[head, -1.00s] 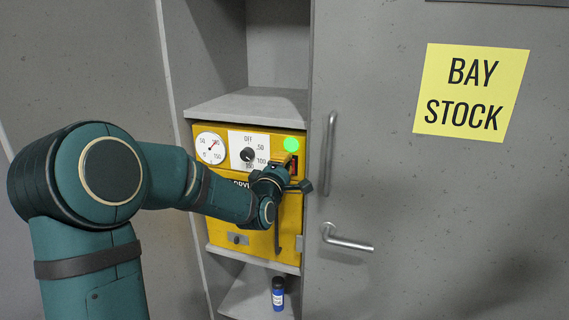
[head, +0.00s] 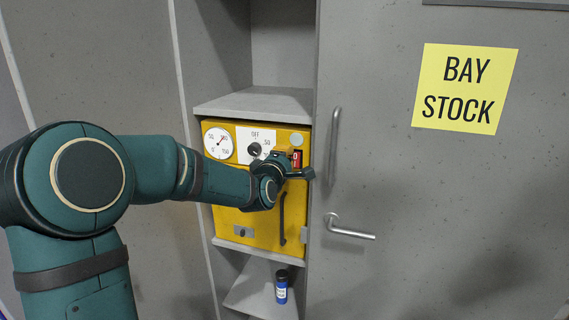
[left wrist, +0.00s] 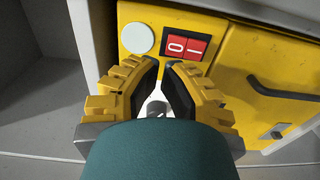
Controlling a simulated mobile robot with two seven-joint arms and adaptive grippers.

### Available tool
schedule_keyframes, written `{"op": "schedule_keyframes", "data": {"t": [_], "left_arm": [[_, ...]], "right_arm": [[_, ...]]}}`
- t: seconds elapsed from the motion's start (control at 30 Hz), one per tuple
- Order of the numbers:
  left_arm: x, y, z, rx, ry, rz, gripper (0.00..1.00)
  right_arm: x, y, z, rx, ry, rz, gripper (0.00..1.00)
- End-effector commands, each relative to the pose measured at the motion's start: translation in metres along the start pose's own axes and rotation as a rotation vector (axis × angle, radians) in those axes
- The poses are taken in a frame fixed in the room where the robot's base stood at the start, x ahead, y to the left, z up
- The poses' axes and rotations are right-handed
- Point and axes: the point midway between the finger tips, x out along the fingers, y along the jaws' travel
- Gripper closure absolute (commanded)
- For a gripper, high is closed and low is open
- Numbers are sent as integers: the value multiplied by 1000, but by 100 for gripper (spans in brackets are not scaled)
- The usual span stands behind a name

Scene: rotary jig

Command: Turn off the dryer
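The dryer is a yellow box (head: 226,217) in the cabinet bay. Its red rocker switch (head: 297,159), also in the left wrist view (left wrist: 187,46), has an O half and an I half. I cannot tell which half is pressed in. The round lamp (head: 296,139) beside it is pale grey and unlit; it also shows in the left wrist view (left wrist: 138,39). My left gripper (head: 292,174) is in front of the panel, just below the switch. In the left wrist view its fingertips (left wrist: 164,63) are slightly apart with nothing between them. My right gripper is out of view.
A round gauge (head: 218,143) and a selector knob (head: 254,149) are on the panel. A dark door handle (head: 282,218) is below. A blue bottle (head: 281,287) stands on the lower shelf. A grey cabinet door with handles (head: 350,233) is close on the right.

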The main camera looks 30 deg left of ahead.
Motion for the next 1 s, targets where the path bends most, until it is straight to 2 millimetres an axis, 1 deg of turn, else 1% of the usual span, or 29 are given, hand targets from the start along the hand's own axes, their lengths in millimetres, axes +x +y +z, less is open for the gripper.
{"op": "schedule_keyframes", "data": {"t": [0.03, 0.2, 0.3, 0.43, 0.63, 1.0], "left_arm": [[-14, 2, 0, -1, 0, 1, 100], [-49, 6, 0, -1, -1, 1, 100], [-67, 8, 0, 0, -1, 2, 100], [-85, 10, 0, -1, 0, 1, 100], [-98, 11, 0, -1, 0, -1, 100], [-99, 11, 0, 0, 0, -1, 100]], "right_arm": [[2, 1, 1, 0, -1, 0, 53], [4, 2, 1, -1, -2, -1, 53], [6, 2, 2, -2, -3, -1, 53], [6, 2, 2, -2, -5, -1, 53], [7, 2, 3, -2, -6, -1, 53], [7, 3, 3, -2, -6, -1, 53]]}}
